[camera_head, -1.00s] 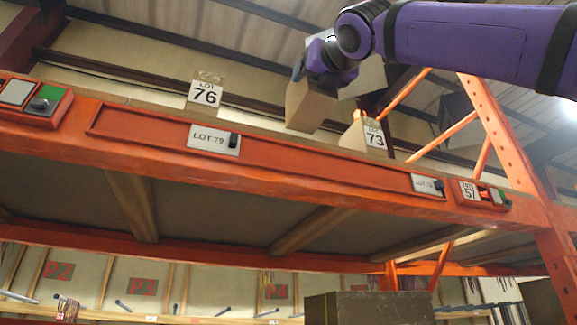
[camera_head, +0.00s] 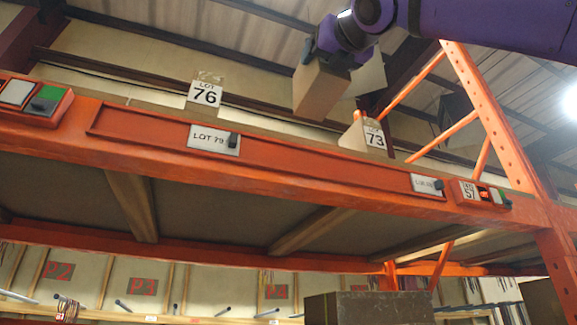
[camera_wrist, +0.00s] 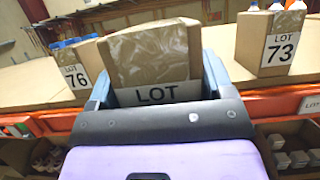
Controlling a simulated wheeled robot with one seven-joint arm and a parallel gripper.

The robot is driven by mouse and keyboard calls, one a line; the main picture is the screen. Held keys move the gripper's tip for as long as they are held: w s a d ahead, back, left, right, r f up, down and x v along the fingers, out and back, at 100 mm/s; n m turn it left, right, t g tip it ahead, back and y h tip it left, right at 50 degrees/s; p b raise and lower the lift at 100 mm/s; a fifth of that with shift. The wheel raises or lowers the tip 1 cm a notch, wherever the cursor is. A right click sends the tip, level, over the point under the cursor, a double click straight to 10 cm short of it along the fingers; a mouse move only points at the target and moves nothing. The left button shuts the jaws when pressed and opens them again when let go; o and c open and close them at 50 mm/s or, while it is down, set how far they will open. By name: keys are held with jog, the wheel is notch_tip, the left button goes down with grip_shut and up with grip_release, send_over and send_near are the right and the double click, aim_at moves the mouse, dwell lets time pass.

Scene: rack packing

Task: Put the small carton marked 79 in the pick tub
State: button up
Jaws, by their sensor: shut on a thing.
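My gripper (camera_head: 340,45) is shut on a brown carton (camera_head: 318,92), held in the air above the orange shelf's front beam. In the wrist view the held carton (camera_wrist: 152,57) sits between the two jaws and shows a label reading LOT; its number is hidden by my gripper. The carton marked 76 (camera_head: 205,95) stands on the shelf to the left, and the carton marked 73 (camera_head: 372,135) to the right. Both also show in the wrist view, 76 (camera_wrist: 75,72) at left and 73 (camera_wrist: 270,45) at right. I see no tub I can identify as the pick tub.
The orange shelf beam (camera_head: 130,150) carries a LOT 79 plate (camera_head: 213,139) and switch boxes. An orange upright (camera_head: 500,120) with braces stands at the right. A dark box top (camera_head: 370,307) shows low down. Bins with small items (camera_wrist: 300,158) sit lower right in the wrist view.

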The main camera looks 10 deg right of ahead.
send_over(313, 112)
jog(key=shift+w, duration=0.1)
dwell(0.6)
jog(key=shift+w+a, duration=0.35)
jog(key=shift+w, duration=1.2)
jog(key=shift+w+a, duration=0.3)
jog(key=shift+w, duration=1.3)
jog(key=shift+w+a, duration=0.35)
jog(key=shift+w, duration=1.2)
jog(key=shift+f, duration=0.8)
jog(key=shift+s+f, duration=0.1)
jog(key=shift+s, duration=0.2)
jog(key=shift+c, duration=0.5)
